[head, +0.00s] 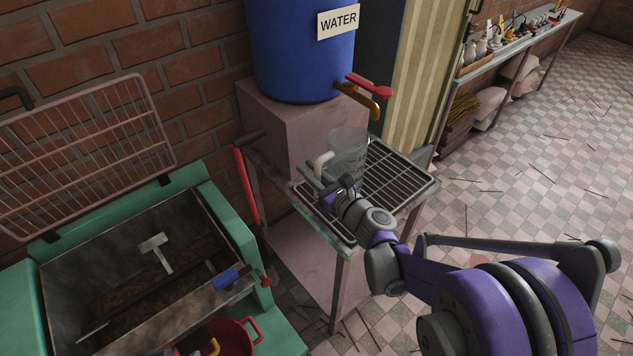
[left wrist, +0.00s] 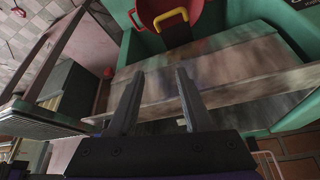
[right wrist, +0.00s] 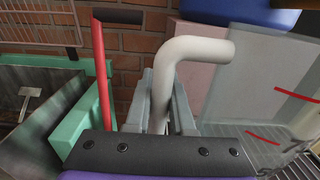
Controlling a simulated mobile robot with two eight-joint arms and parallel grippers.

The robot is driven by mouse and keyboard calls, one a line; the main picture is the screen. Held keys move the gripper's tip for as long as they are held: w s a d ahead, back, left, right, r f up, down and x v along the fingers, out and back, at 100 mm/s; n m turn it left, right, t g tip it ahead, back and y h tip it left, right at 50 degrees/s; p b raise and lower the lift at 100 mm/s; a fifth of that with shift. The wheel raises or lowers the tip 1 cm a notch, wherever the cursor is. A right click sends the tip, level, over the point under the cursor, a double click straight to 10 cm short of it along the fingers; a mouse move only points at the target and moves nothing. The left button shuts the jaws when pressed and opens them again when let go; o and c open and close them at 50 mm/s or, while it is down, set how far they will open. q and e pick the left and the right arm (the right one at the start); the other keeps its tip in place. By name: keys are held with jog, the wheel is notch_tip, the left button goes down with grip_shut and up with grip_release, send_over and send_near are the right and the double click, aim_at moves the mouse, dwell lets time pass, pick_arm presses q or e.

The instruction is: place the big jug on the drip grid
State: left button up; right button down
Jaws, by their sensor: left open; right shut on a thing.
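The big jug (head: 349,146) is clear, with red marks on its wall and a white handle. My right gripper (head: 328,186) is shut on that handle, which also shows between its fingers in the right wrist view (right wrist: 190,50). The jug looks upright, over the back left part of the drip grid (head: 405,184). Whether its base touches the bars I cannot tell. In the left wrist view my left gripper (left wrist: 160,76) is open and empty, facing the green machine; it is out of the head view.
A blue water barrel (head: 295,50) with a red-handled tap (head: 370,92) stands on a pink block behind the grid. A green trough machine (head: 225,225) with a raised wire lid (head: 80,150) is at left. A red bucket (head: 232,338) stands at its front.

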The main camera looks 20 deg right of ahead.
jog(key=shift+w+f+b, duration=0.1)
jog(key=shift+f+b, duration=0.25)
jog(key=shift+f, duration=1.8)
jog(key=shift+f, duration=0.25)
jog(key=c, duration=0.8)
grip_release()
jog(key=shift+r, duration=0.1)
